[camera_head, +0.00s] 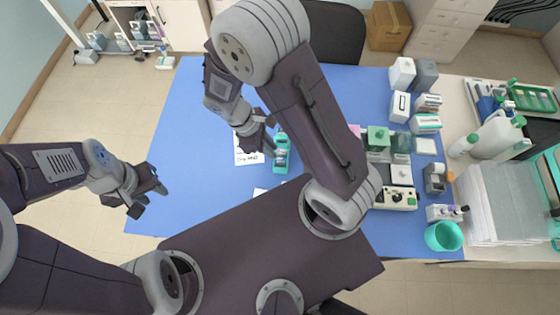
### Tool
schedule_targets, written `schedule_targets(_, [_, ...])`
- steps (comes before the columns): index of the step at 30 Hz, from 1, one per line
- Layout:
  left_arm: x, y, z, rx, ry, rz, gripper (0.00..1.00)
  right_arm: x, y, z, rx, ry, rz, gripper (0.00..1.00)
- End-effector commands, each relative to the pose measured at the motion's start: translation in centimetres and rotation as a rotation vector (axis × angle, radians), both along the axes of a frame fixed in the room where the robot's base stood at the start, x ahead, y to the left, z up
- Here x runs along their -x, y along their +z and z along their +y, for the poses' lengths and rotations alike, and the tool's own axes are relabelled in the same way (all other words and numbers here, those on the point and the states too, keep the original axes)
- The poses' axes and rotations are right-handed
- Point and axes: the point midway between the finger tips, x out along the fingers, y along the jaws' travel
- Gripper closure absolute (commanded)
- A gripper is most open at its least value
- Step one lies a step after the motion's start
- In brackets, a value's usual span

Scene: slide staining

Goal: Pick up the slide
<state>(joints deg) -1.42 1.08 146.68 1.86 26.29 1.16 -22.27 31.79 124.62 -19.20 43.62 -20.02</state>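I cannot make out the slide for sure in the head view; it may be too small or hidden behind my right arm. My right gripper (266,136) is over the blue table, above a white sheet with handwriting (247,160) and close to a teal-labelled bottle (281,158). Whether it is open or holds anything is too small to tell. My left gripper (152,192) is over the left part of the table, apart from any object. Its fingers look spread, with nothing visible between them.
The blue table (190,130) is clear on its left. A side bench holds a white jug (497,137). My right arm hides the table's middle.

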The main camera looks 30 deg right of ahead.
Motion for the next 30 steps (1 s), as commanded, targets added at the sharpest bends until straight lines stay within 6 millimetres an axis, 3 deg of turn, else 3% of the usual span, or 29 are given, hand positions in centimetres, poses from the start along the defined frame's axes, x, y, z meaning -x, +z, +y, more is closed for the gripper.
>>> schedule_targets(4, [0.0,0.3,0.0,0.000,0.000,0.000,0.64,0.6,-2.1,-0.8,0.002,-0.002,0.004,0.85])
schedule_targets(11, [0.0,0.5,0.0,0.000,0.000,0.000,0.64,0.8,-3.3,-1.3,0.002,-0.001,0.004,0.85])
schedule_targets(18, [0.0,0.7,0.0,0.000,0.000,0.000,0.64,1.5,-7.1,-2.6,0.001,-0.002,0.005,0.85])
schedule_targets(26, [0.0,0.7,0.0,0.000,0.000,0.000,0.64,1.5,-7.5,-2.7,-0.001,-0.002,0.001,0.85])
schedule_targets(27, [0.0,0.7,0.0,0.000,0.000,0.000,0.64,1.5,-7.5,-2.7,-0.001,-0.002,0.001,0.97])
schedule_targets(30, [0.0,0.7,0.0,0.000,0.000,0.000,0.64,1.5,-7.5,-2.7,-0.001,-0.002,0.001,1.00])
